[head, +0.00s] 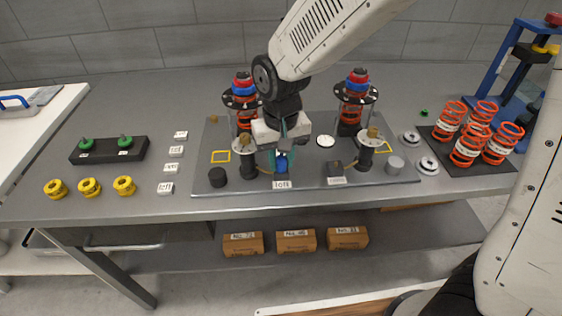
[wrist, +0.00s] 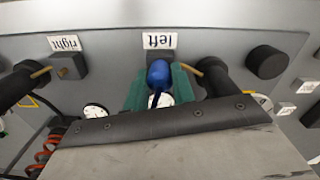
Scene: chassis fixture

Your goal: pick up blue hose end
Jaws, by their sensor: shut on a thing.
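The blue hose end (head: 281,166) is at the front middle of the grey plate, just behind a small label. In the wrist view the blue hose end (wrist: 158,73) sits between the green fingers, with a thin blue hose running back from it. My gripper (head: 282,157) is shut on it; its fingers also show in the wrist view (wrist: 159,85). A dark block (wrist: 158,57) by the label "left" (wrist: 160,41) is right beyond the hose end. I cannot tell whether they touch.
A dark post with a brass pipe (head: 249,158) stands close left of my gripper, another (head: 367,153) to the right. A dark block (head: 334,169) has the label "right" (wrist: 64,43). Spring assemblies (head: 356,95) stand behind. Yellow rings (head: 89,187) lie at the left.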

